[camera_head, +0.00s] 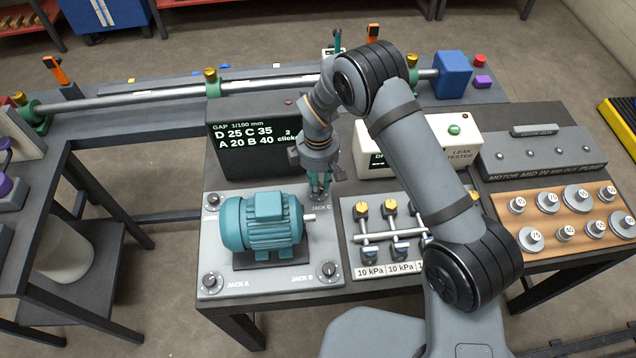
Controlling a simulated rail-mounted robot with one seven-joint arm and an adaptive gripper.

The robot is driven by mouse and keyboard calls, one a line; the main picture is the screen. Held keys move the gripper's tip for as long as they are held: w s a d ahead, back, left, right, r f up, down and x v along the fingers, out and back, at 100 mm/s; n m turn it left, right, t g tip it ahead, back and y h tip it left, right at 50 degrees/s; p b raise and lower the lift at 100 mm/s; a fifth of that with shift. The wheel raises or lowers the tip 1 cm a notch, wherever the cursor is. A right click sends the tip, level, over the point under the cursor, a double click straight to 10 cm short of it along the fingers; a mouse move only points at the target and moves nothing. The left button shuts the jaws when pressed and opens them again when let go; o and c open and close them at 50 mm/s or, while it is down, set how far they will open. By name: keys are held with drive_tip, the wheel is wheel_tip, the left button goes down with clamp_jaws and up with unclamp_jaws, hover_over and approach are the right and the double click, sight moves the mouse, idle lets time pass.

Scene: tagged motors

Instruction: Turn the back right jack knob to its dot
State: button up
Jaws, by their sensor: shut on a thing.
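The back right jack knob (319,197), by the label JACK C, sits at the back right corner of the grey motor plate (312,245). My gripper (319,189) points down over it and is shut on it. The fingers hide most of the knob, and I cannot make out its pointer or its dot. The teal motor (265,222) stands on the plate just left of my gripper, its shaft pointing right. The gap display (252,136) behind reads D 25, C 35, A 20, B 40, with a small "2 clicks" line.
Other jack knobs sit at the front right (329,269), front left (210,281) and back left (213,200). Yellow-topped valves (389,207) stand right of the plate. A white leak tester (455,140) is behind them, partly hidden by my arm. Weights fill a wooden tray (545,243).

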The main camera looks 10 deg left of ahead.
clamp_jaws()
drive_tip(key=shift+a+m+b, duration=0.1)
drive_tip(key=shift+m+b, duration=0.2)
drive_tip(key=shift+b, duration=0.1)
drive_tip(key=shift+f+m+b, duration=0.15)
drive_tip(key=shift+m+b, duration=0.35)
drive_tip(key=shift+b, duration=0.15)
drive_tip(key=m+b, duration=0.6)
drive_tip(key=shift+m, duration=0.4)
drive_tip(key=shift+m+b, duration=1.4)
drive_tip(key=shift+m, duration=0.2)
drive_tip(key=shift+w+r, duration=0.1)
drive_tip(key=shift+r, duration=0.15)
drive_tip(key=o, duration=0.8)
unclamp_jaws()
drive_tip(key=shift+c, duration=0.2)
